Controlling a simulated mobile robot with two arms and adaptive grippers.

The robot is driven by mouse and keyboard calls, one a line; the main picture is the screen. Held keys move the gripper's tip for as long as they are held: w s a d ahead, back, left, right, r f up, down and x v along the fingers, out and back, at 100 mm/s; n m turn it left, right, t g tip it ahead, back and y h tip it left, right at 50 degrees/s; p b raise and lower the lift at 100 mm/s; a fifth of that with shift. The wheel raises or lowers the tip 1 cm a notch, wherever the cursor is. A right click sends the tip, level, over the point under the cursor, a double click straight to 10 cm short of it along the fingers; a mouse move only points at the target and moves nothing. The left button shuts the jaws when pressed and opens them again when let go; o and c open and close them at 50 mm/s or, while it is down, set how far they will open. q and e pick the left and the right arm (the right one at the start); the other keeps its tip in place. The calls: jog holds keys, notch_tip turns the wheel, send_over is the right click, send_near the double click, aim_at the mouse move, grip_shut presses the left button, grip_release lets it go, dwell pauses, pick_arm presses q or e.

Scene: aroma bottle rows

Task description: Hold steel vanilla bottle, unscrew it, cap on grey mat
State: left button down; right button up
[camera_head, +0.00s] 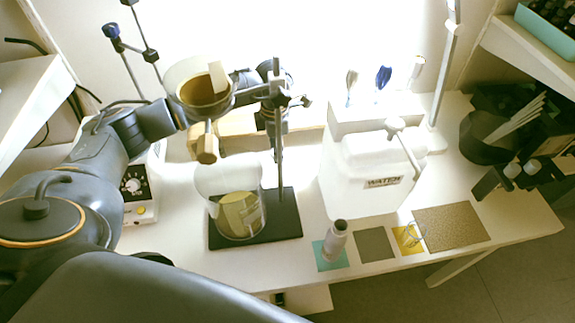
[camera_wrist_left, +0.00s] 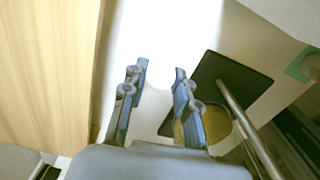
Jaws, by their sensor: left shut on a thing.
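My left gripper shows in the left wrist view (camera_wrist_left: 157,95), beside the lab stand. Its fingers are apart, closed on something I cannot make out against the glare. In the head view its tips are largely hidden behind the funnel and stand. I cannot pick out my right gripper.
A metal stand (camera_head: 279,150), funnel (camera_head: 205,88) and glass beaker (camera_head: 232,195) stand close to my left gripper. A white water container (camera_head: 368,170) is behind the mats. A yellow mat (camera_head: 402,232) and brown mat (camera_head: 450,228) lie rightward; a black bowl (camera_head: 480,135) stands far right.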

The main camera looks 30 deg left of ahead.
pick_arm(q)
jog(key=shift+f, duration=3)
jog(key=shift+f, duration=0.15)
jog(key=c, duration=1)
grip_release()
